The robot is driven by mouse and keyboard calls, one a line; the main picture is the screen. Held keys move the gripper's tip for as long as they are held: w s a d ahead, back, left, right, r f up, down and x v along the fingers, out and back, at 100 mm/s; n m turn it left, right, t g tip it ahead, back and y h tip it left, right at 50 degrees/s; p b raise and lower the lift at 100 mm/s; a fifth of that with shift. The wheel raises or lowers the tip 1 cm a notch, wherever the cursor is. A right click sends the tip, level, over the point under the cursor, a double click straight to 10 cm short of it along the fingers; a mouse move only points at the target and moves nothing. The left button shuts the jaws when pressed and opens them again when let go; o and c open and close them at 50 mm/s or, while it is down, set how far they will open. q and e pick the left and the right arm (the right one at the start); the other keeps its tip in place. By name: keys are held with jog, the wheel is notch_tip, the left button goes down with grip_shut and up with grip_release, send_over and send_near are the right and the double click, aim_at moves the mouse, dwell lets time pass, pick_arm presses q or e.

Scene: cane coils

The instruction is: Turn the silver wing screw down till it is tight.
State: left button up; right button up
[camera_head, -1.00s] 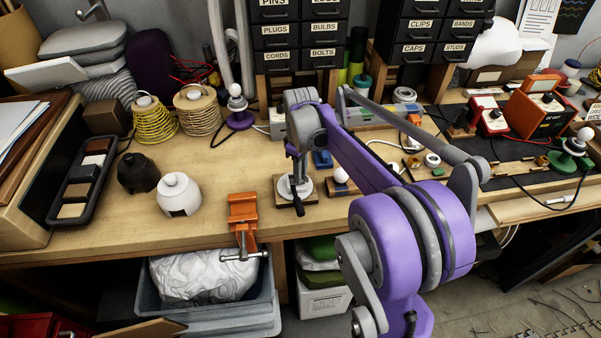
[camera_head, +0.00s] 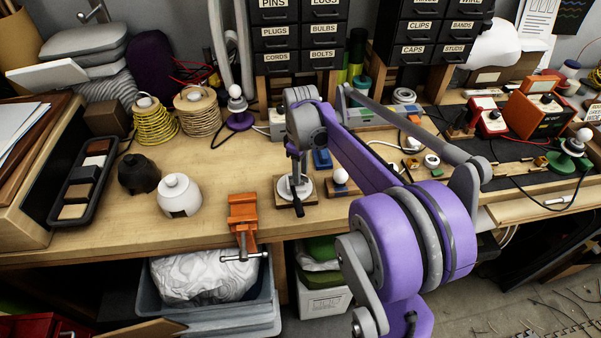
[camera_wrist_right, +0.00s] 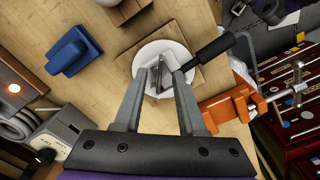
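The silver wing screw (camera_wrist_right: 155,88) shows in the right wrist view between my fingertips, above a round white disc (camera_wrist_right: 178,48). A black handle (camera_wrist_right: 210,49) sticks out sideways from the disc. In the head view the disc (camera_head: 285,188) sits on a small wooden board (camera_head: 308,198) on the bench, and my arm partly hides it. My right gripper (camera_wrist_right: 162,74) points down over the disc with its fingers apart, one on each side of the screw. Finger contact with the screw is not clear. My left gripper is out of view.
An orange vise (camera_head: 242,212) is clamped at the bench's front edge, close to the board. A white pot (camera_head: 179,194) and a black pot (camera_head: 138,173) stand to the left. A blue block (camera_wrist_right: 74,50) and a white-knobbed wooden block (camera_head: 341,178) are near the disc.

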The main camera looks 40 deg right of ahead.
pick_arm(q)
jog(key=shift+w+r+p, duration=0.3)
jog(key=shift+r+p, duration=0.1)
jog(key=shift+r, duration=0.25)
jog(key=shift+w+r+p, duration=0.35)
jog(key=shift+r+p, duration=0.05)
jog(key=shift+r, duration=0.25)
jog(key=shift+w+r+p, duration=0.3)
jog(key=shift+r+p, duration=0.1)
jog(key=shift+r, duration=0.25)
pick_arm(e)
jog(key=shift+w+r, duration=0.15)
jog(key=shift+r, duration=2.7)
jog(key=shift+c, duration=0.4)
jog(key=shift+r, duration=0.2)
jog(key=shift+f+b, duration=1.8)
jog(key=shift+f, duration=1.75)
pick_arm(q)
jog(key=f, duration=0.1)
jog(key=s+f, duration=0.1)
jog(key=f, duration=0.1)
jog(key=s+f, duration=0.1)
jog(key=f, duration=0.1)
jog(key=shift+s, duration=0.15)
pick_arm(e)
grip_shut()
